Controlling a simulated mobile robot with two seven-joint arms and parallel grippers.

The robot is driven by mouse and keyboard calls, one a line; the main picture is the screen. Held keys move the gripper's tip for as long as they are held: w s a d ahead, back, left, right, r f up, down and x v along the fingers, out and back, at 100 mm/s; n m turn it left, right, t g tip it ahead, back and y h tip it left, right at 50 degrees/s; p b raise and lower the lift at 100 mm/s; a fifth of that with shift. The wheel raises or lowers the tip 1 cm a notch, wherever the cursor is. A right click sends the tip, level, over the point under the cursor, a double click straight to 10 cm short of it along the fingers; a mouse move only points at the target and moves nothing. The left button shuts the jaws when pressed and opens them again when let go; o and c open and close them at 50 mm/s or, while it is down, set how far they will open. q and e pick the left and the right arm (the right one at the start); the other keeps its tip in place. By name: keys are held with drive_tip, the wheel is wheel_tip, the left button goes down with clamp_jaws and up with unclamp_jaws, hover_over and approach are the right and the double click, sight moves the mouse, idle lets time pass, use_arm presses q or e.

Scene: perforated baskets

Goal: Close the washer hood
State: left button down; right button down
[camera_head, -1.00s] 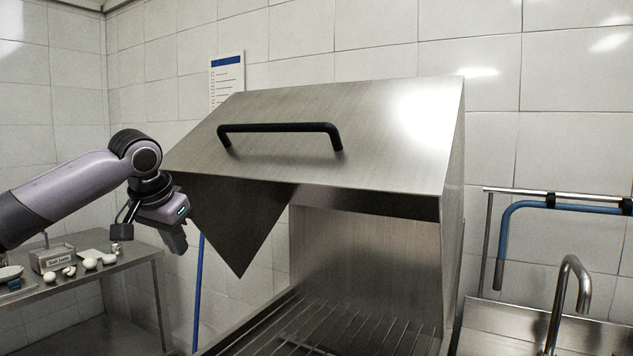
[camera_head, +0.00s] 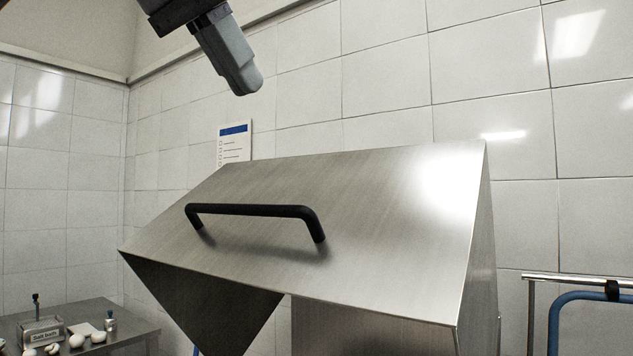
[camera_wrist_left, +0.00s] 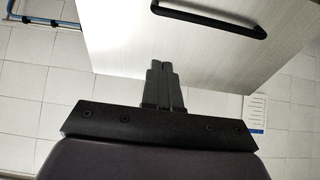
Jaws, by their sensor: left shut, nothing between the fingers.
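The washer hood (camera_head: 350,220) is a steel box with a sloping front panel, and it stands raised, with a dark gap under its front edge. Its black bar handle (camera_head: 255,210) runs across the panel. My left gripper (camera_head: 245,85) hangs above the hood at the top of the head view, apart from it, shut and empty. In the left wrist view the shut fingers (camera_wrist_left: 162,68) point toward the hood panel (camera_wrist_left: 130,40), and the handle (camera_wrist_left: 210,20) lies beyond them at the upper right. My right gripper is not in view.
A steel side table (camera_head: 120,335) with a labelled box (camera_head: 40,332) and several small white items stands at the lower left. A blue pipe (camera_head: 556,325) and metal rail stand at the right. A paper notice (camera_head: 234,143) hangs on the tiled wall behind.

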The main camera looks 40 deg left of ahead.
use_arm(q)
drive_tip(key=shift+s+d+f+x, duration=0.1)
drive_tip(key=shift+s+f+x, duration=0.25)
drive_tip(key=shift+x, duration=1.75)
drive_tip(key=shift+s+d+f+x, duration=0.1)
drive_tip(key=shift+s+f+x, duration=0.2)
drive_tip(key=shift+x, duration=1.85)
drive_tip(key=shift+s+d+f+x, duration=0.1)
drive_tip(key=shift+s+f+x, duration=0.25)
drive_tip(key=shift+x, duration=1.75)
drive_tip(key=shift+w, duration=0.1)
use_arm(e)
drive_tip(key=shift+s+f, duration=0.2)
